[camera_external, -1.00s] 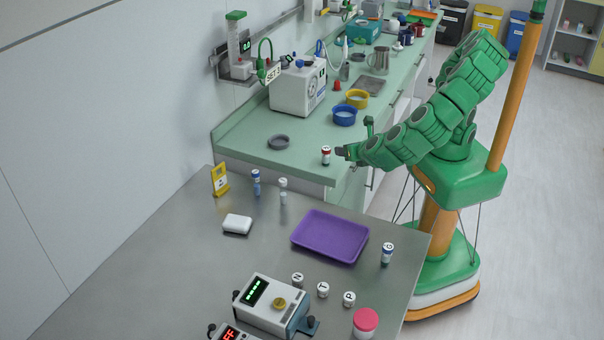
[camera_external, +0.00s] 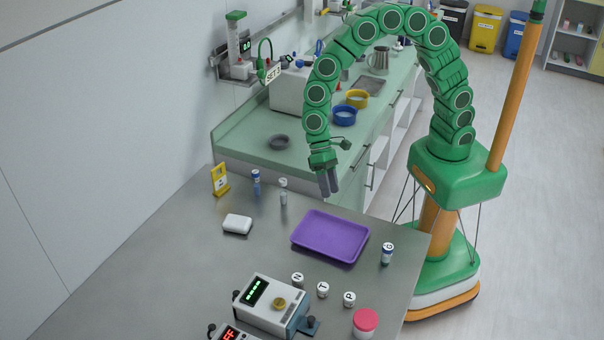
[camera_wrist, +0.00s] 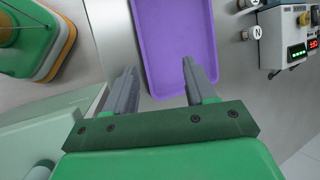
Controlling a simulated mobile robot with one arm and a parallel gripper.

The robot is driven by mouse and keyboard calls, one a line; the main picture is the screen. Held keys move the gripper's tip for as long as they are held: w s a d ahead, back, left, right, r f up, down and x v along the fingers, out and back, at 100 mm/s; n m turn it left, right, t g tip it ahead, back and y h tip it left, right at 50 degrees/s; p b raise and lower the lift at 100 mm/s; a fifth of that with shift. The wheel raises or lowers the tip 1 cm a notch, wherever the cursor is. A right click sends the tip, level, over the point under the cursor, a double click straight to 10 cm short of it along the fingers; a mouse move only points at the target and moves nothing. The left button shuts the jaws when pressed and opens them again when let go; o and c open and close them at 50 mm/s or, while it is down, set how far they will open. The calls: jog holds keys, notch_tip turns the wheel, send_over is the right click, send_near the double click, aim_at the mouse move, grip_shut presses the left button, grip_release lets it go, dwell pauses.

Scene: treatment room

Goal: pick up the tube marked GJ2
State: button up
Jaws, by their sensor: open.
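No marking GJ2 is legible on any tube. A tube whose cap shows a G (camera_external: 387,253) stands upright at the right edge of the grey table. A blue-capped tube (camera_external: 256,182) and a white-capped tube (camera_external: 283,190) stand at its back. Caps lettered N (camera_external: 297,280), T (camera_external: 323,289) and P (camera_external: 349,299) stand in front of the purple tray (camera_external: 300,240). My gripper (camera_external: 329,194) points down above the table's back edge, behind the tray. In the wrist view my gripper (camera_wrist: 158,78) is open and empty, with the tray (camera_wrist: 175,40) beyond its fingers.
A device with a green display (camera_external: 268,305) and a pink-lidded jar (camera_external: 365,321) stand at the front. A white box (camera_external: 237,224) and a yellow stand (camera_external: 220,180) are at the left. The green counter (camera_external: 240,145) lies behind. The table's left middle is clear.

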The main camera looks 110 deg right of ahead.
jog(key=w+d+r+m+t+y, duration=0.1)
jog(key=w+d+r+m+t, duration=0.5)
jog(key=d+m, duration=0.45)
jog(key=w+d+r+m+t+y, duration=0.1)
jog(key=w+d+r+m+t, duration=0.25)
jog(key=w+d+m, duration=0.65)
jog(key=n, duration=0.2)
send_near(254, 182)
jog(key=shift+w+a+f+m+t, duration=0.2)
jog(key=shift+w+a+f, duration=0.15)
jog(key=shift+a, duration=0.15)
jog(key=shift+w+a+f+m+t, duration=0.15)
jog(key=shift+w+a+f, duration=0.15)
jog(key=shift+a, duration=0.25)
jog(key=shift+w+a+f, duration=0.1)
jog(key=shift+w+f, duration=0.1)
jog(key=shift+x, duration=3.7)
grip_shut()
jog(key=shift+r, duration=0.1)
